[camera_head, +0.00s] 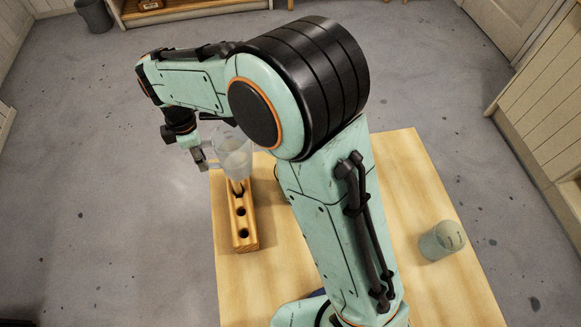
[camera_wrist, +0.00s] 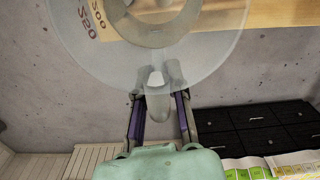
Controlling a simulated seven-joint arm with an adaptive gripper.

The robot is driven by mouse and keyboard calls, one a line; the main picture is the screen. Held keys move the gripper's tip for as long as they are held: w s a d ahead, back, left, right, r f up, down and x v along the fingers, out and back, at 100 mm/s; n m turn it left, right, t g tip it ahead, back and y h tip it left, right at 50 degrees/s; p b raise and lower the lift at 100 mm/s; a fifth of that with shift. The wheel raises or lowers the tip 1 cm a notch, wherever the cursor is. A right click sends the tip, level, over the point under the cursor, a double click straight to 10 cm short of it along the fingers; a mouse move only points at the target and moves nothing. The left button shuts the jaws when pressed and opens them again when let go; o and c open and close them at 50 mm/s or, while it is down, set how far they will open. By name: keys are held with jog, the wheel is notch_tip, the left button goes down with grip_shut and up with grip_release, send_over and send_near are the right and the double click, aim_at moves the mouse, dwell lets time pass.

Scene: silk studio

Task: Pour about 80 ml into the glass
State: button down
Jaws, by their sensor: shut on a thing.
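A clear measuring jug (camera_head: 236,150) is in my gripper at the left end of the table in the head view. In the wrist view the jug (camera_wrist: 75,22) fills the top, with printed volume marks on its wall. My gripper (camera_head: 203,158) is shut on the jug's handle; the wrist view shows the fingers (camera_wrist: 160,118) on either side of the handle. The jug looks close to upright; any liquid in it is hard to make out. A greyish glass (camera_head: 441,241) stands on the table at the right, well apart from the jug.
A wooden block with round holes (camera_head: 246,245) lies on the table (camera_head: 428,190) just below the jug in the picture. My arm crosses the table between jug and glass and hides its middle. Dark drawers (camera_wrist: 255,118) show beyond the table in the wrist view.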

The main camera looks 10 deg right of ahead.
aim_at(214, 148)
jog(key=shift+n, duration=0.6)
jog(key=a, duration=0.1)
jog(key=s+a, duration=0.2)
jog(key=shift+s+a+f, duration=0.15)
jog(key=shift+s+f, duration=0.05)
jog(key=shift+f, duration=0.05)
jog(key=shift+r, duration=0.1)
jog(key=d+r+y, duration=0.4)
jog(key=d+y, duration=0.2)
jog(key=y, duration=0.3)
jog(key=shift+w+d+r+g, duration=0.2)
jog(key=shift+w+d+g, duration=0.05)
jog(key=shift+g, duration=0.05)
jog(key=shift+d+y+p, duration=0.2)
jog(key=shift+d+y, duration=0.15)
jog(key=shift+y, duration=0.4)
jog(key=shift+d+y+p, duration=0.15)
jog(key=shift+d+y, duration=0.15)
jog(key=shift+y, duration=0.45)
jog(key=shift+w+d+g+y+p, duration=0.1)
jog(key=shift+d+g+y+p, duration=0.2)
jog(key=shift+d+y+p, duration=0.85)
dwell(1.2)
jog(key=shift+a+h+b, duration=0.25)
jog(key=shift+a+h, duration=0.8)
jog(key=shift+h, duration=0.5)
jog(key=shift+a+h+b, duration=0.2)
jog(key=shift+a+h, duration=0.8)
jog(key=shift+h, duration=0.5)
